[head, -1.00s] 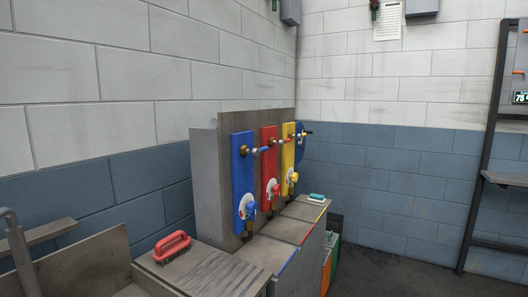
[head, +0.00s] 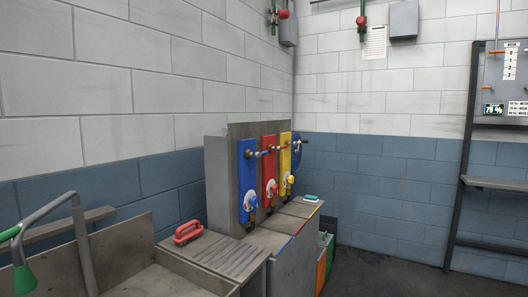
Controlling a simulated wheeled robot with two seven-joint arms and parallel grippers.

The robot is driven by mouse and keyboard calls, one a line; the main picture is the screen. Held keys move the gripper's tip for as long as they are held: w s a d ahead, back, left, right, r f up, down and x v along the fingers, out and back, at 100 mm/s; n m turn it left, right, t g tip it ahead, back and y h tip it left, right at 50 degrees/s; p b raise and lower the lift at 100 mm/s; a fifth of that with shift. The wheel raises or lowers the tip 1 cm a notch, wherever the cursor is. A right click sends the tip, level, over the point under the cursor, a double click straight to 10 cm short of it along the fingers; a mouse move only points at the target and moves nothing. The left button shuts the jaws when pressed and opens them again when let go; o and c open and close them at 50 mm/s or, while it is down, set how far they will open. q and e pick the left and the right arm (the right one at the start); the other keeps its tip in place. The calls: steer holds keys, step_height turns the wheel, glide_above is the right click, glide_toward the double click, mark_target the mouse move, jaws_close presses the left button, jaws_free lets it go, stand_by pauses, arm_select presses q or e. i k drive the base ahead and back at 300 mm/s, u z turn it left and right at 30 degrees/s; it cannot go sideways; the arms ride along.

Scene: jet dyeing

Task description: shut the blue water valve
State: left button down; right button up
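The blue water valve is on a blue panel (head: 246,175) fixed upright to a grey backboard, left of a red panel (head: 269,165) and a yellow panel (head: 285,158). The blue panel carries a lever fitting (head: 253,153) near its top and a round white dial with a blue knob (head: 251,201) low down. Whether the valve is open or shut is too small to tell. Neither of my grippers is in the head view.
A red-handled brush (head: 188,233) lies on the ribbed counter (head: 212,256) before the panels. A sink (head: 140,262) with a bent tap pipe (head: 48,208) and green spout is at lower left. A dark rack (head: 466,160) stands at right. The floor (head: 385,270) between is clear.

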mark_target(257, 154)
steer(key=u, duration=0.2)
steer(key=k, duration=0.35)
steer(key=z, duration=1.4)
steer(key=i, duration=1.5)
steer(key=u, duration=0.5)
